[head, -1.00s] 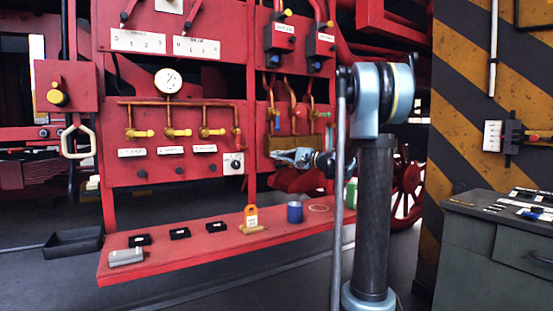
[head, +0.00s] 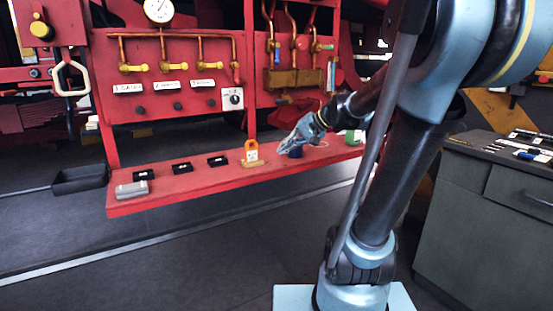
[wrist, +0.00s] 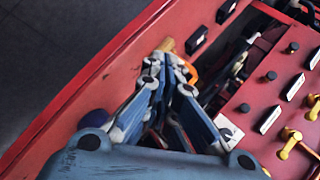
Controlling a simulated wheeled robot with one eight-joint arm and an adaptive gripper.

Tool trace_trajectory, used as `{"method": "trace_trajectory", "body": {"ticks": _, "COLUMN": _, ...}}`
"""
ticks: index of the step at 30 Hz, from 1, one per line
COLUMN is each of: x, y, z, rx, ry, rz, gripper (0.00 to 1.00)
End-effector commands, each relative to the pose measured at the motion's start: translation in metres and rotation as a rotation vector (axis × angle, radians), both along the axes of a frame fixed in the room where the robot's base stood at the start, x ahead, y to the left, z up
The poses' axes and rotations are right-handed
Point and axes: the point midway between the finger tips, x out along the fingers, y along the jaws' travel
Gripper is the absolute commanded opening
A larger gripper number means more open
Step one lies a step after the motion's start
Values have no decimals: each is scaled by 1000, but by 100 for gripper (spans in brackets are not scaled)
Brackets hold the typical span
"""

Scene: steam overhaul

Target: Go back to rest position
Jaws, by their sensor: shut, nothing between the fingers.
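My gripper (head: 283,149) is shut and empty in the head view. It hangs over the right half of the red shelf (head: 215,188), pointing left and slightly down. The wrist view shows the closed blue fingers of my gripper (wrist: 166,62) over the shelf (wrist: 95,85). I cannot tell whether the fingers touch anything.
The red panel (head: 205,130) with yellow-handled valves rises behind the shelf. A black tray (head: 80,180) is at far left. A grey cabinet (head: 490,205) stands right. Floor in front is clear.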

Motion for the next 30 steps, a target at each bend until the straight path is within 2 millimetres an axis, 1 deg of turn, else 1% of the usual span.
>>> {"method": "trace_trajectory", "body": {"ticks": 1, "x": -18, "y": -7, "z": -14, "rx": -53, "ry": 4, "rz": 9, "gripper": 0}}
{"method": "trace_trajectory", "body": {"ticks": 6, "x": -69, "y": -35, "z": -59, "rx": -242, "ry": 20, "rz": 39, "gripper": 0}}
{"method": "trace_trajectory", "body": {"ticks": 8, "x": -87, "y": -46, "z": -75, "rx": -308, "ry": 27, "rz": 50, "gripper": 0}}
{"method": "trace_trajectory", "body": {"ticks": 12, "x": -125, "y": -75, "z": -110, "rx": -463, "ry": 41, "rz": 72, "gripper": 0}}
{"method": "trace_trajectory", "body": {"ticks": 18, "x": -174, "y": -120, "z": -156, "rx": -674, "ry": 66, "rz": 99, "gripper": 0}}
{"method": "trace_trajectory", "body": {"ticks": 21, "x": -191, "y": -138, "z": -172, "rx": -757, "ry": 77, "rz": 108, "gripper": 0}}
{"method": "trace_trajectory", "body": {"ticks": 24, "x": -202, "y": -151, "z": -182, "rx": -815, "ry": 85, "rz": 115, "gripper": 0}}
{"method": "trace_trajectory", "body": {"ticks": 27, "x": -208, "y": -157, "z": -187, "rx": -846, "ry": 89, "rz": 119, "gripper": 0}}
{"method": "trace_trajectory", "body": {"ticks": 30, "x": -209, "y": -159, "z": -188, "rx": -855, "ry": 90, "rz": 119, "gripper": 0}}
